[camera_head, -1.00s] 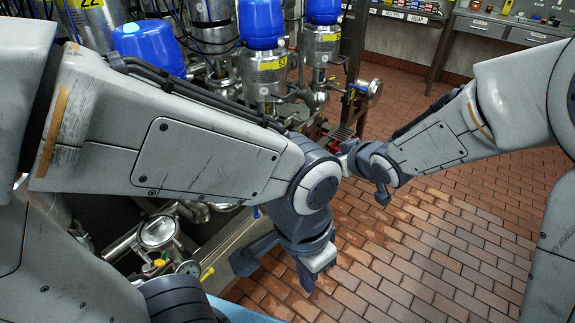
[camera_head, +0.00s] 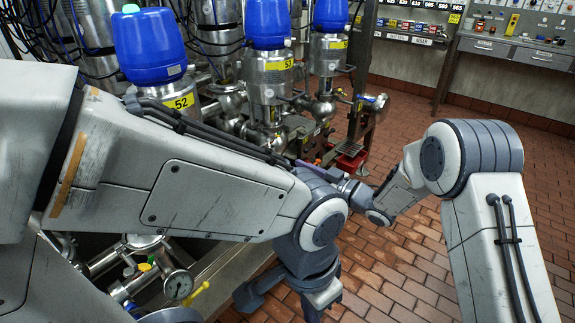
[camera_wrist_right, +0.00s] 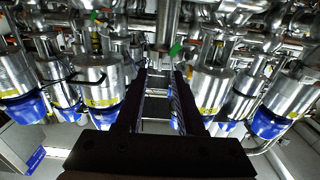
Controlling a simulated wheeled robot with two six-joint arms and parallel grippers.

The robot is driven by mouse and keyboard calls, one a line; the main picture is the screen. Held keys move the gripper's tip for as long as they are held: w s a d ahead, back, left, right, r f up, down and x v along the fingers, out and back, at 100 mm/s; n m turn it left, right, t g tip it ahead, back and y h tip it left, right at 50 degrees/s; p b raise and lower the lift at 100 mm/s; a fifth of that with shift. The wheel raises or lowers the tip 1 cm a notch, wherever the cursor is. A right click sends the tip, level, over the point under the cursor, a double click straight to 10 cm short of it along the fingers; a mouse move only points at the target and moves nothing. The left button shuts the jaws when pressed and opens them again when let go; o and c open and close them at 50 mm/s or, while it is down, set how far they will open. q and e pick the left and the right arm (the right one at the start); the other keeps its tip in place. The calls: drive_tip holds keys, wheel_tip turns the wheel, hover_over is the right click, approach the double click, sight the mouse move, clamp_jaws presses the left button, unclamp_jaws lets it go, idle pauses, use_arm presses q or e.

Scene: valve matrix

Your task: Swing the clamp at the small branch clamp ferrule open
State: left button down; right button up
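I cannot pick out the small branch clamp ferrule or its clamp with certainty. In the right wrist view, a vertical steel pipe (camera_wrist_right: 167,24) comes down beyond the fingertips, with a green tab (camera_wrist_right: 175,49) beside it. My right gripper (camera_wrist_right: 160,76) is open there, its two dark fingers apart with nothing clearly between them. In the head view, the right forearm reaches left toward the valve rack, and its gripper is partly hidden behind my left arm. My left gripper (camera_head: 285,298) hangs low over the rack's front edge, jaws apart and empty.
Blue-capped steel valves, including one labelled 52 (camera_head: 180,101) and one labelled 53 (camera_head: 273,66), stand at the back left. A workbench (camera_head: 510,48) stands at back right. The brick floor (camera_head: 405,120) at right is open.

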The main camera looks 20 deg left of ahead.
drive_tip(key=shift+x, duration=2.2)
clamp_jaws()
